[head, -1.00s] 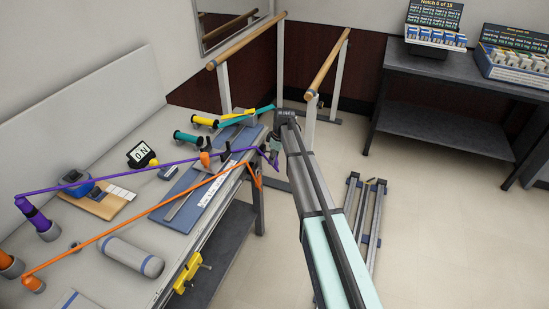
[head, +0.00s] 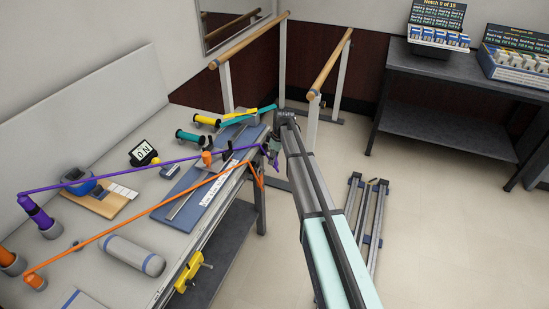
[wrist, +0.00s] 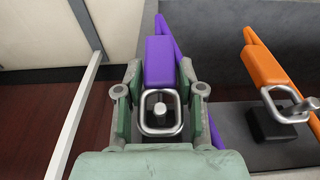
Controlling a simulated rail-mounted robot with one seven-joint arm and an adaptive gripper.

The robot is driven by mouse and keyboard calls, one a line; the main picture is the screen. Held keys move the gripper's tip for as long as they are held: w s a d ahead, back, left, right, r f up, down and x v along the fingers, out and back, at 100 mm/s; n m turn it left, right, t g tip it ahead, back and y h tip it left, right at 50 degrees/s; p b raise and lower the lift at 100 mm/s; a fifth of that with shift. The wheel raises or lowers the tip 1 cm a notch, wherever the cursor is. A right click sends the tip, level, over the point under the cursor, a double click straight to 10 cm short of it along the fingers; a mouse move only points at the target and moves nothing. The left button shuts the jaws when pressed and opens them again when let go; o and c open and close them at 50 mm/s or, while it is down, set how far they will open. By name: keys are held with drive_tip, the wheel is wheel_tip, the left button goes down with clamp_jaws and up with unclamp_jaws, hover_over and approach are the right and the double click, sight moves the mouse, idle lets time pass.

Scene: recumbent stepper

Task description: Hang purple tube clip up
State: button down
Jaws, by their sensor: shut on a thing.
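My gripper (wrist: 160,92) is shut on the purple tube clip (wrist: 160,60), with one finger on each side of it. The clip's metal ring (wrist: 160,128) sits between the fingers, and a short metal post end (wrist: 160,107) shows inside the ring. I cannot tell how far the ring is over the post. In the head view my gripper (head: 271,153) is at the bench's far right edge, partly hidden by my arm. The purple tube (head: 150,167) runs taut from the purple holder (head: 38,214) at the left to my gripper.
An orange tube (head: 130,222) runs beside the purple one; its orange clip (wrist: 266,70) has its ring around a neighbouring metal post (wrist: 300,108) on a black block. Teal and yellow rolls (head: 205,121) lie behind. A yellow clamp (head: 190,273) juts from the bench's front edge.

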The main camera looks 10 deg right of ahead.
drive_tip(key=shift+a+f, duration=0.1)
drive_tip(key=shift+f, duration=0.1)
idle(0.6)
idle(0.7)
drive_tip(key=shift+c, duration=1.5)
unclamp_jaws()
drive_tip(key=shift+r, duration=0.1)
drive_tip(key=shift+s+d+r+p, duration=0.15)
drive_tip(key=shift+r+p, duration=0.45)
drive_tip(key=shift+r, duration=0.7)
drive_tip(key=shift+s+d+r+p, duration=0.1)
drive_tip(key=shift+d+r+p, duration=0.2)
drive_tip(key=shift+r+p, duration=0.65)
drive_tip(key=shift+s+d+r+p, duration=0.1)
drive_tip(key=shift+d+r+p, duration=0.15)
drive_tip(key=shift+r, duration=1.35)
